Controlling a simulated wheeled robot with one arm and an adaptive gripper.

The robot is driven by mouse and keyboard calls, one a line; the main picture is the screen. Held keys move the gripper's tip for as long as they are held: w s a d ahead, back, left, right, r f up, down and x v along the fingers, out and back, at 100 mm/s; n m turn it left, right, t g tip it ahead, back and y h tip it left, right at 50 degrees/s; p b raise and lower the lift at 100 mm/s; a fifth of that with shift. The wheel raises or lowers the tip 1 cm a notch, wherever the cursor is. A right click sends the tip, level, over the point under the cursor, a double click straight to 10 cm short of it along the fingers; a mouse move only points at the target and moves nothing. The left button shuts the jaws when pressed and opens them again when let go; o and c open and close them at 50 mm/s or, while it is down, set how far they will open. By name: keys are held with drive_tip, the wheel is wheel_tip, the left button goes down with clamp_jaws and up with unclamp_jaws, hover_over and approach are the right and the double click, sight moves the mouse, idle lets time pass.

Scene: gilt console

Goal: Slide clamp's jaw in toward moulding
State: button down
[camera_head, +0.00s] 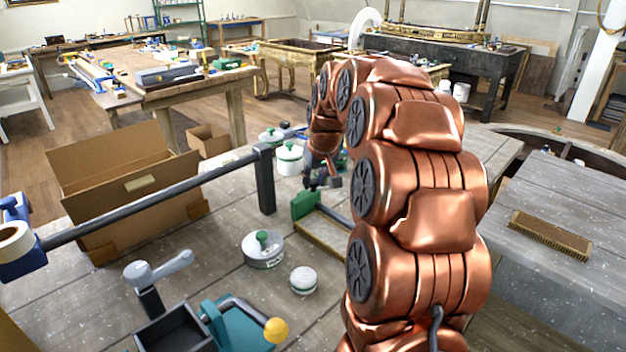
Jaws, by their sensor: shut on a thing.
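My gripper (321,183) reaches down at the far side of the bench, partly hidden by my copper-coloured arm. It is shut at the green jaw (304,204) of a clamp, and the contact itself is small and hard to see. The clamp's dark bar (334,216) runs from the jaw toward the lower right and goes behind my arm. A pale gilt-edged strip, apparently the moulding (318,236), lies beside the bar on the bench. Its right end is hidden by my arm, so I cannot tell the gap to the jaw.
A long dark bar (160,202) with an upright end crosses the bench at left, before an open cardboard box (130,190). A brush (550,236) lies at right.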

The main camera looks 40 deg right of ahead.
drive_tip(key=shift+s, duration=0.4)
drive_tip(key=c, duration=0.8)
unclamp_jaws()
drive_tip(key=shift+c, duration=0.2)
drive_tip(key=v, duration=1.2)
drive_tip(key=shift+d, duration=0.1)
